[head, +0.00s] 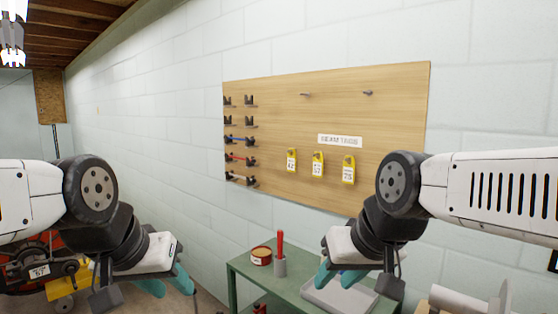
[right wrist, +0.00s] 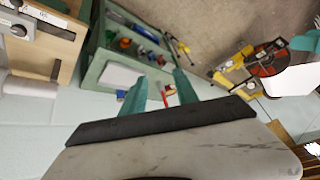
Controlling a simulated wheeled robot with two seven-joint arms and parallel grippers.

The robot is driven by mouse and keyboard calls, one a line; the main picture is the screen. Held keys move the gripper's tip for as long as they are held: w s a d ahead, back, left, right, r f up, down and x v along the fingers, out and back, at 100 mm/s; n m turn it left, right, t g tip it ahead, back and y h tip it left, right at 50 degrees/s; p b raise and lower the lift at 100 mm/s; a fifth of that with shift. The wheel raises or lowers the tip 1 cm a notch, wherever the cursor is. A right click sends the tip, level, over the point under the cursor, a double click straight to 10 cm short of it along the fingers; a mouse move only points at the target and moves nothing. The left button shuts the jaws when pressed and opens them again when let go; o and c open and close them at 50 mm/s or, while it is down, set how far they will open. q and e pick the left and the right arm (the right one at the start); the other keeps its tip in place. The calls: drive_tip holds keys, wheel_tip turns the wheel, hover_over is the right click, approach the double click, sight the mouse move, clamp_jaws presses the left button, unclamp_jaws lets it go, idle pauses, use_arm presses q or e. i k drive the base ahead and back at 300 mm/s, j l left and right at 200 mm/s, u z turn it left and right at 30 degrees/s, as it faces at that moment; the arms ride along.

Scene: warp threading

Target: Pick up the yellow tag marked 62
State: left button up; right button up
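Three yellow tags hang in a row on the wooden pegboard (head: 390,120). The left tag (head: 291,160) seems to read 62, though its first digit is too small to be sure. The middle tag (head: 318,164) seems to read 57 and the right tag (head: 348,170) seems to read 75. My left gripper (head: 168,284) is low at the left, apart from the board, its teal fingers spread and empty. My right gripper (head: 337,277) is below the tags, over the green table; in the right wrist view (right wrist: 160,88) its fingers are apart with nothing between.
The green table (head: 240,272) carries a round red tin (head: 261,256), a red-handled tool (head: 280,255) and a grey tray (head: 325,300). The board's left side has several black clips, some holding coloured rods. Two bare pegs (head: 305,94) (head: 367,93) sit above the "BEAM TAGS" label (head: 340,141).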

sight(291, 162)
drive_tip(key=i+j+z, duration=0.3)
drive_tip(key=i+j, duration=0.55)
drive_tip(key=j, duration=0.15)
